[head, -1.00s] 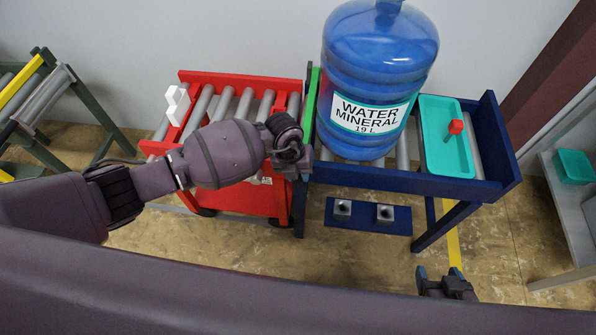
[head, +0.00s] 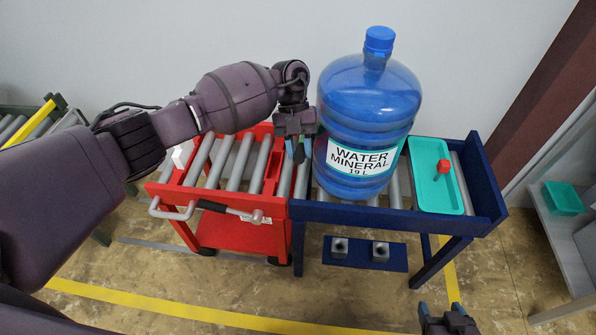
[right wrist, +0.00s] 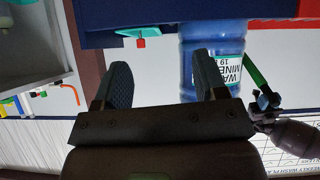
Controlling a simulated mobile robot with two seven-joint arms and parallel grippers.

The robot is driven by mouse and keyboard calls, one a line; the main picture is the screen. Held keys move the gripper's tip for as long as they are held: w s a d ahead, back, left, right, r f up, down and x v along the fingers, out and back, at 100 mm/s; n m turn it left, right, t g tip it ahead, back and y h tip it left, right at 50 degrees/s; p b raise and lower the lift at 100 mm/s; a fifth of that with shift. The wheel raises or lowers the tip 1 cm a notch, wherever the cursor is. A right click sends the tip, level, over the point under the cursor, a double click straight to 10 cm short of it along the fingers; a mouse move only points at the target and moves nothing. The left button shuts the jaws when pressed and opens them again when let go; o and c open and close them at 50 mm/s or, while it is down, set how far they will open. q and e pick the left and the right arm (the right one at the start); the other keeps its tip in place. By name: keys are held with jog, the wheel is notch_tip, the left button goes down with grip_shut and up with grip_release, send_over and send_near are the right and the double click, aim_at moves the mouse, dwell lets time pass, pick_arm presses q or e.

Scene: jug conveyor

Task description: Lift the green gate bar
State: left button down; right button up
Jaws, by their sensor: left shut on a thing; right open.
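The green gate bar (right wrist: 255,70) shows in the right wrist view, slanting beside the blue water jug (right wrist: 188,62). My left gripper (right wrist: 265,102) is shut on one end of it. In the head view, my left gripper (head: 298,148) is above the joint between the red cart and the blue conveyor, left of the jug (head: 365,112). The bar is mostly hidden there by the gripper and wrist. My right gripper (head: 448,318) is open and empty, low at the front right; its spread fingers also show in the right wrist view (right wrist: 160,84).
The upright jug stands on the blue conveyor (head: 380,216). A teal tray (head: 432,200) with a red-topped part (head: 443,167) lies to its right. The red roller cart (head: 232,241) stands against the conveyor's left end, with a grey handle (head: 172,213) in front.

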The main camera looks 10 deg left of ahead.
pick_arm(q)
jog(key=shift+w+r+g+b, duration=0.25)
jog(key=shift+w+r, duration=0.2)
jog(key=shift+r, duration=0.2)
jog(key=shift+w+r+g+b, duration=0.15)
jog(key=shift+w+r+g, duration=0.1)
jog(key=shift+w+r, duration=0.45)
jog(key=shift+r, duration=0.3)
jog(key=shift+w+r, duration=0.1)
jog(key=shift+r, duration=0.05)
pick_arm(e)
jog(key=shift+w+a, duration=0.15)
jog(key=shift+w, duration=0.5)
jog(key=shift+s+f, duration=0.15)
jog(key=shift+s, duration=0.05)
pick_arm(q)
jog(key=c, duration=0.8)
grip_release()
jog(key=shift+c, duration=0.2)
jog(key=b+v, duration=0.2)
jog(key=v, duration=0.8)
jog(key=shift+w+r, duration=0.25)
jog(key=shift+w, duration=0.05)
pick_arm(e)
jog(key=shift+w+f, duration=0.15)
jog(key=shift+f, duration=0.5)
